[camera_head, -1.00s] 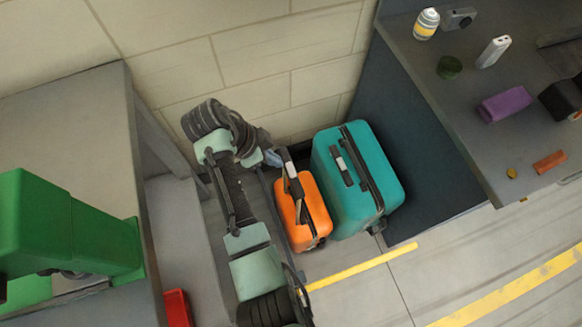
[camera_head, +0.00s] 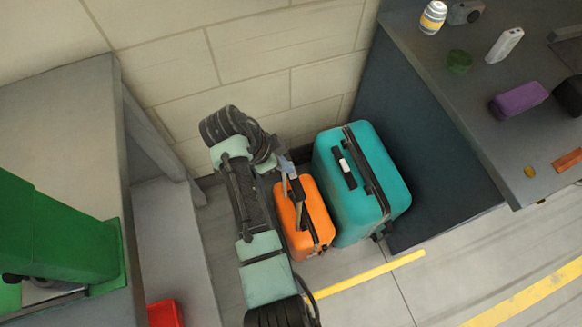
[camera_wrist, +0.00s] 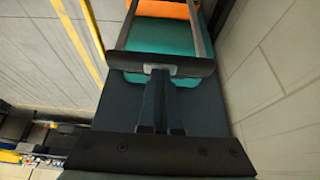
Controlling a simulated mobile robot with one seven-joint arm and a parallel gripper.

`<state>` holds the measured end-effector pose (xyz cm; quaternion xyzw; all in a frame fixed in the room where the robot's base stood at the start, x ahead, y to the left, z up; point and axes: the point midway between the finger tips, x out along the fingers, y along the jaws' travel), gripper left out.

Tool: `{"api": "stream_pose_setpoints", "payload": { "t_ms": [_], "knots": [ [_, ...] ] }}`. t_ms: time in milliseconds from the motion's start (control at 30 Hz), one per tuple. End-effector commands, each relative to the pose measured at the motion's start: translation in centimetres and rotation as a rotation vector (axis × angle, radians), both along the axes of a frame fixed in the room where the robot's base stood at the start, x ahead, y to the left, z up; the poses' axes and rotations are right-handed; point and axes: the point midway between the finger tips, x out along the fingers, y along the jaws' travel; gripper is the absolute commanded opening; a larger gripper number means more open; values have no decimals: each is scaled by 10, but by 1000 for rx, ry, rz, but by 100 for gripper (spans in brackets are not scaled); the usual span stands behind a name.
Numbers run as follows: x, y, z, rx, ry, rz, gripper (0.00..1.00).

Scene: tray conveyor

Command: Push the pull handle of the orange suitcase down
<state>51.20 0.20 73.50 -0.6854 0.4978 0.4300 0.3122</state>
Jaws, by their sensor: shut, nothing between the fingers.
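The orange suitcase (camera_head: 312,222) stands upright on the floor beside the larger teal suitcase (camera_head: 385,182). Its pull handle is extended; in the wrist view its dark crossbar (camera_wrist: 190,65) spans the middle, with two poles running up towards the orange shell (camera_wrist: 165,10). My gripper (camera_wrist: 160,76) is shut and empty, with its fingertips at the middle of the crossbar. They look in contact with it, but I cannot be sure. In the head view my gripper (camera_head: 286,166) is just above the orange suitcase, and my arm partly hides the handle.
A grey counter (camera_head: 470,95) with small items stands at the right, close to the teal suitcase. A grey table (camera_head: 60,110) with a green machine (camera_head: 60,235) is at the left. A tiled wall (camera_head: 260,60) is behind. Floor with yellow lines (camera_head: 365,274) is open in front.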

Motion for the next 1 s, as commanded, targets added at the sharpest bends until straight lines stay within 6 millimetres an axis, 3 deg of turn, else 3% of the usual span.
{"api": "stream_pose_setpoints", "payload": {
  "t_ms": [1000],
  "knots": [
    [-1, 0, -129, 0, 4, -1, 0]
  ]
}}
